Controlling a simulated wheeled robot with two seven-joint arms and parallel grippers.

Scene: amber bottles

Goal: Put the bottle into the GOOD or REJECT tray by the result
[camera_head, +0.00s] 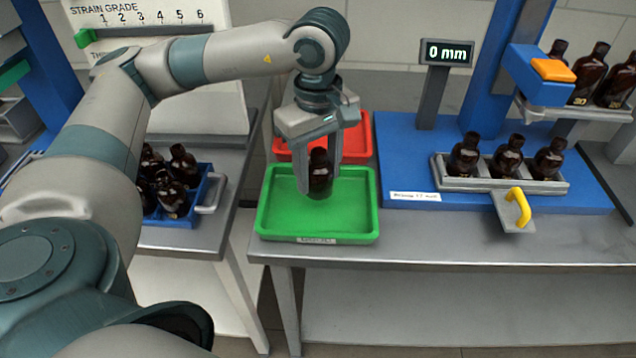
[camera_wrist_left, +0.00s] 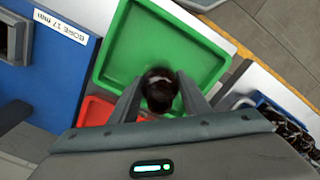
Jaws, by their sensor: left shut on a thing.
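My left gripper (camera_head: 320,172) is shut on an amber bottle (camera_head: 319,180), which it holds upright over the green tray (camera_head: 275,227). Whether the bottle's base touches the tray floor I cannot tell. In the left wrist view the bottle (camera_wrist_left: 159,88) sits between the two fingers, with the green tray (camera_wrist_left: 117,50) behind it. The red tray (camera_head: 357,143) stands behind the green one and is partly hidden by my gripper. The green tray's front label is too small to read. My right gripper is not in view.
A blue test station (camera_head: 400,160) at the right holds several bottles in a grey rack (camera_head: 480,184); its display (camera_head: 446,53) reads 0 mm. A blue crate (camera_head: 203,190) with several bottles stands at left, beyond a gap between tables. The grey table (camera_head: 440,235) front is clear.

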